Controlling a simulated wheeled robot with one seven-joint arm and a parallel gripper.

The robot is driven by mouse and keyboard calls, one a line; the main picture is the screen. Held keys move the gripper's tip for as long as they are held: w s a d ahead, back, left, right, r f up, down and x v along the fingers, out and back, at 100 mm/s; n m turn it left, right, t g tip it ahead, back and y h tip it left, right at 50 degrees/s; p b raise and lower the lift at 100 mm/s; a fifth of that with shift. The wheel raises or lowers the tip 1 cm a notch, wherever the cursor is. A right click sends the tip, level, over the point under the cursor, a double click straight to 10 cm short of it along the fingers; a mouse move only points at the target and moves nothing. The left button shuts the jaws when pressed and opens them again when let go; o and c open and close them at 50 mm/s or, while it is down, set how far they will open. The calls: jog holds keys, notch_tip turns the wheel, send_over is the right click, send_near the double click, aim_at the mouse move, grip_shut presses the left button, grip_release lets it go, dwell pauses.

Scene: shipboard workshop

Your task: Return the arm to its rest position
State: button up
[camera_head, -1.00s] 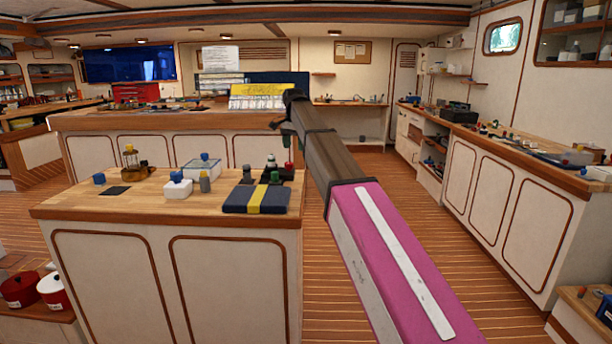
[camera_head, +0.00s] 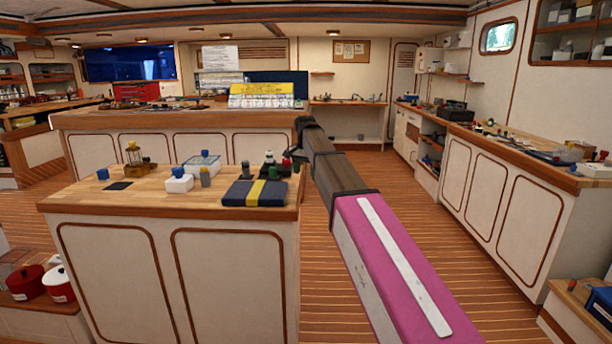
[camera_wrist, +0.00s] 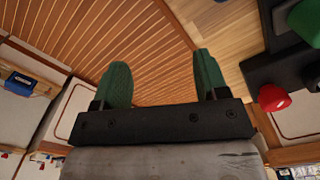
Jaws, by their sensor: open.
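My gripper shows in the wrist view (camera_wrist: 163,82) as two green fingers held wide apart with nothing between them. Below and between the fingers I see the plank floor and the edge of a wooden counter top. In the head view my arm reaches forward, and its dark far end is by the right edge of the near counter (camera_head: 130,199). The fingers are hard to make out there. A black holder (camera_wrist: 290,70) with a red knob (camera_wrist: 273,97) and a green knob lies close to the right finger in the wrist view.
On the near counter stand a navy case with a yellow band (camera_head: 255,193), a white box with a blue knob (camera_head: 179,183), a clear box (camera_head: 203,164) and a brass lantern (camera_head: 134,154). A long side counter (camera_head: 490,143) runs along the right. Plank floor (camera_head: 395,190) between them is clear.

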jog(key=s+d+f+n, duration=0.1)
jog(key=s+d+f, duration=0.35)
jog(key=f, duration=0.25)
jog(key=s+d+f+n, duration=0.1)
jog(key=s+d+f, duration=0.2)
jog(key=s+f, duration=0.35)
jog(key=s+d+f+n, duration=0.1)
jog(key=s+d+f, duration=0.25)
jog(key=f, duration=0.55)
jog(key=s+d+f+n, duration=0.1)
jog(key=s+d+f, duration=0.3)
jog(key=s+f, duration=0.2)
jog(key=s+d+f+n, duration=0.2)
jog(key=s+d+f, duration=0.2)
jog(key=s+f, duration=0.3)
jog(key=s, duration=0.4)
